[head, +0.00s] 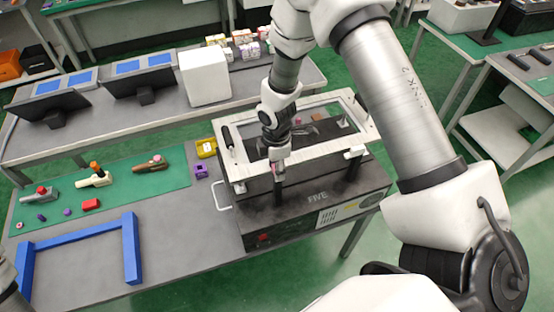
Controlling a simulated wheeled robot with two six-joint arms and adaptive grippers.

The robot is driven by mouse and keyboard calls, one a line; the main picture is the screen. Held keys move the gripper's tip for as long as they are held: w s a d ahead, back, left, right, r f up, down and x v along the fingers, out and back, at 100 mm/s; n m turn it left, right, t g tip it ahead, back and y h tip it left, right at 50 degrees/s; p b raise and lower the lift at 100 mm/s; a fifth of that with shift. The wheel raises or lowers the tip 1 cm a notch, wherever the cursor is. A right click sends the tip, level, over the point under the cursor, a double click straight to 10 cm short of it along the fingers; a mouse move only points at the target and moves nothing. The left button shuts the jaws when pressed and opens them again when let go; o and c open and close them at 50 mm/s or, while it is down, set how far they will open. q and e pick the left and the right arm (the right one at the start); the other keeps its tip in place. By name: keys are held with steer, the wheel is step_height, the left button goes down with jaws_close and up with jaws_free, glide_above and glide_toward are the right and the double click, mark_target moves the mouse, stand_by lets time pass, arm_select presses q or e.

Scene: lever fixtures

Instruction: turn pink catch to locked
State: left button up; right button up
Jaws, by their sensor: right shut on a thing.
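My right gripper (279,167) reaches down from above to the front edge of the pale frame (240,172) on the dark machine marked FIVE (317,198). It is shut on the pink catch (278,154), of which only a small pinkish patch shows between the fingers. The rest of the catch is hidden by the gripper, and I cannot tell its angle. A dark upright part (279,193) shows just below the fingertips. My left gripper is not in view.
A green mat (120,190) at left holds several small levers and blocks. A blue bracket (131,245) lies in front of it. A yellow block (206,148) and a purple block (201,171) stand beside the machine. Monitors and a white box (205,77) stand behind.

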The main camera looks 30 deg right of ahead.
stand_by(0.3)
steer(key=o, duration=1.1)
steer(key=shift+o, duration=0.2)
step_height(320, 180, up, 12)
steer(key=shift+w+f, duration=0.1)
